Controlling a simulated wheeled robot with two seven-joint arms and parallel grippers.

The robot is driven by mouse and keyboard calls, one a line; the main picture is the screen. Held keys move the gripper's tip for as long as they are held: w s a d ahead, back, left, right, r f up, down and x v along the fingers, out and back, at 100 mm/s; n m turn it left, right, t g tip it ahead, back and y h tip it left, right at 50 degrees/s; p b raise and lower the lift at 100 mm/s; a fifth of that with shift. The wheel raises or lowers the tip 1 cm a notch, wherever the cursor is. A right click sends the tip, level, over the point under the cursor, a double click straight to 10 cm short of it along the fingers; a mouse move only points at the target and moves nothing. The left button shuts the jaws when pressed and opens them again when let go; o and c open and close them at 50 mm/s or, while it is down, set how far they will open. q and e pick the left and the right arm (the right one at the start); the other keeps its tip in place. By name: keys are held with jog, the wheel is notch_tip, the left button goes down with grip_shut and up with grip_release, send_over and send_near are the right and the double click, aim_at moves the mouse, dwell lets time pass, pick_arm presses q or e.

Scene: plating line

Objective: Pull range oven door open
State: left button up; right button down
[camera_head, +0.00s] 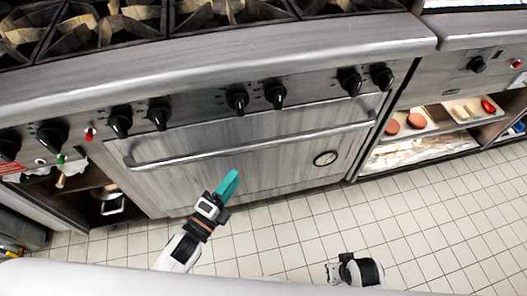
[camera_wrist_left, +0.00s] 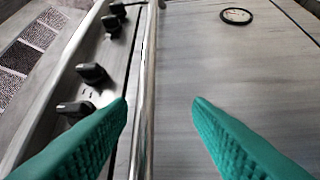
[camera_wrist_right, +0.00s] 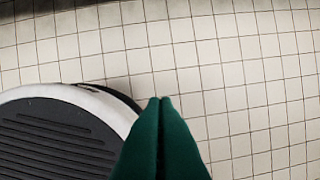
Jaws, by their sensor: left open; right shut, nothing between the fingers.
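The range oven door (camera_head: 255,158) is a brushed steel panel that looks closed, with a round dial at its lower right. Its long bar handle (camera_head: 250,147) runs across the top of the door. My left gripper (camera_head: 230,181) has teal fingers and is in front of the door, below the handle. In the left wrist view the handle (camera_wrist_left: 147,85) runs lengthwise between the two open fingers (camera_wrist_left: 160,110), nearer the left one; I cannot tell whether they touch. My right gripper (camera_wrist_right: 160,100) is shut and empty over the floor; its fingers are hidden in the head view.
Black knobs (camera_head: 237,99) line the panel above the handle. Burner grates (camera_head: 110,25) are on top. An open shelf with food trays (camera_head: 425,122) is at the right, and an open compartment (camera_head: 110,203) at the left. The tiled floor (camera_head: 430,220) in front is clear.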

aim_at(254, 149)
pick_arm(q)
jog(key=shift+m, duration=0.4)
jog(key=x, duration=0.3)
jog(key=r+x, duration=0.1)
jog(key=x, duration=0.3)
jog(key=r+x, duration=0.1)
jog(key=x, duration=0.3)
jog(key=shift+s+d, duration=0.15)
jog(key=shift+w+d, duration=0.3)
jog(key=shift+w, duration=0.25)
pick_arm(e)
jog(key=r, duration=0.1)
jog(key=w+r, duration=0.1)
jog(key=r, duration=0.1)
jog(key=shift+r, duration=0.15)
pick_arm(q)
grip_shut()
pick_arm(e)
jog(key=shift+s, duration=0.1)
